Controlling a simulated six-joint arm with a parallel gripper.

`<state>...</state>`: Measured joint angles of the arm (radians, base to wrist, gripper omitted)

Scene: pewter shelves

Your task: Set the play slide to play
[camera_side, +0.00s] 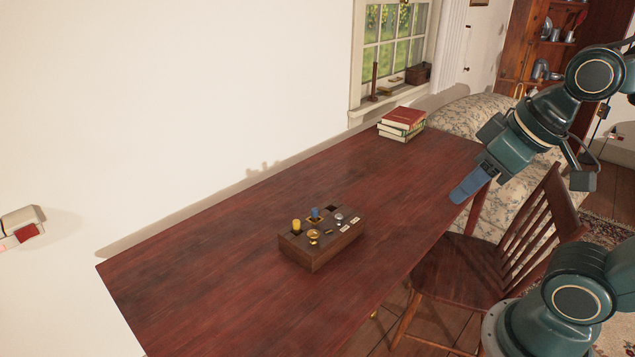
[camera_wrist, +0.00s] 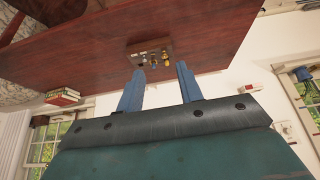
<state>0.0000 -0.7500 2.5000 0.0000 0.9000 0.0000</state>
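A dark wooden control box (camera_side: 310,258) sits on the reddish-brown table (camera_side: 215,285). Its top carries a yellow knob (camera_side: 296,224), a blue knob (camera_side: 315,212), a brass knob (camera_side: 313,236), a silver knob (camera_side: 339,217) and small pale labels (camera_side: 346,227). The labels are too small to read, so I cannot tell which control is the play slide or how it is set. The box also shows in the wrist view (camera_wrist: 135,48), beyond my fingertips. My gripper (camera_side: 462,196) is in the air to the right of the box, well apart from it. In the wrist view its blue fingers (camera_wrist: 160,69) are spread with nothing between them.
Stacked books (camera_side: 402,122) lie at the table's far end, near the window (camera_side: 395,45). A wooden chair (camera_side: 500,240) stands at the table's right side, below my gripper. A floral sofa (camera_side: 475,115) is behind. The tabletop around the box is clear.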

